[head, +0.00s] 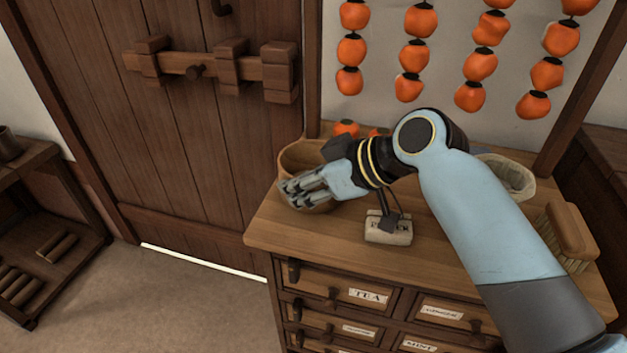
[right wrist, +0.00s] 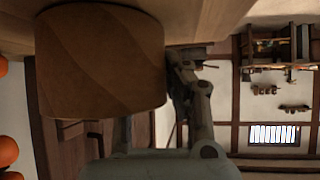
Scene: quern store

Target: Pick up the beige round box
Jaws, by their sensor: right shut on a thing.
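The beige round box (head: 297,157) is at the back left of the cabinet top in the head view, partly hidden behind my right gripper (head: 308,188). Its curved brown side (right wrist: 100,60) fills the upper left of the right wrist view, close in front of the gripper. My right gripper is shut on the box, with one finger (right wrist: 182,90) along its right side in the wrist view. I cannot tell whether the box touches the wood below. My left gripper is not in view.
A small labelled block (head: 388,230) stands on the cabinet top (head: 350,243) below my right arm. A pale basket (head: 514,178) and a brush (head: 572,232) are to the right. Orange fruits (head: 346,128) lie behind; more hang on strings (head: 418,55). A plank door (head: 180,130) is left.

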